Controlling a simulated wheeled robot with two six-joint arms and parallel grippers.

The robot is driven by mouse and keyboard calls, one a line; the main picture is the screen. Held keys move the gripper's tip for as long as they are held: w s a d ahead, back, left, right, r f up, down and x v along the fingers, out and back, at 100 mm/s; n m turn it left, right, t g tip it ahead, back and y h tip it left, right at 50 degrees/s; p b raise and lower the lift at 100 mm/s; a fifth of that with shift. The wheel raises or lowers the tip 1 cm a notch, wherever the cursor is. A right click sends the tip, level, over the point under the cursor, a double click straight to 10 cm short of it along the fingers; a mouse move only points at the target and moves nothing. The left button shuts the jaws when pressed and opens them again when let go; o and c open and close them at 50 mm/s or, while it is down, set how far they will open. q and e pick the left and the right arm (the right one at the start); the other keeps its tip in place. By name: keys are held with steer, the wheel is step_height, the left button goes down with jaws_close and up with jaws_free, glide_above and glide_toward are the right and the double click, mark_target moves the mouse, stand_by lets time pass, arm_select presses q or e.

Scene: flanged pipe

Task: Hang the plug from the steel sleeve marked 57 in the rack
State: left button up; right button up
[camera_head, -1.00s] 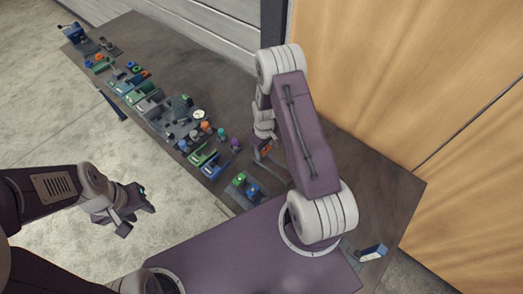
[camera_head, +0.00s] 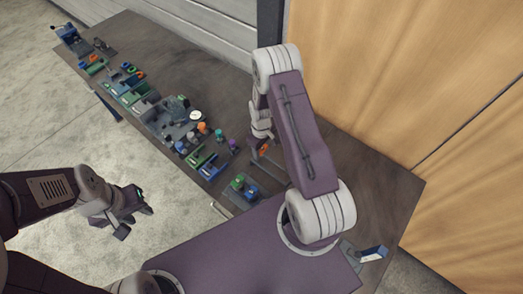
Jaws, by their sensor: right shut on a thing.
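My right gripper (camera_head: 262,152) is low over the right part of the workbench, largely hidden behind my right arm. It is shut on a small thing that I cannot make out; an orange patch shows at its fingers. My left gripper (camera_head: 132,212) hangs over the floor in front of the bench, with its fingers apart and nothing visible between them. A grey rack-like block (camera_head: 172,122) with several small coloured pieces stands mid-bench. I cannot read the number 57 or tell which sleeve bears it, and I cannot pick out the plug.
The workbench (camera_head: 330,155) runs from upper left to lower right. Green and blue holders (camera_head: 208,162) line its front edge, with a green and blue pair (camera_head: 243,187) nearer me. The bench's back strip is clear.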

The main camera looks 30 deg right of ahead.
steer(key=shift+s, duration=0.15)
steer(key=shift+f+b, duration=0.85)
steer(key=shift+f, duration=0.3)
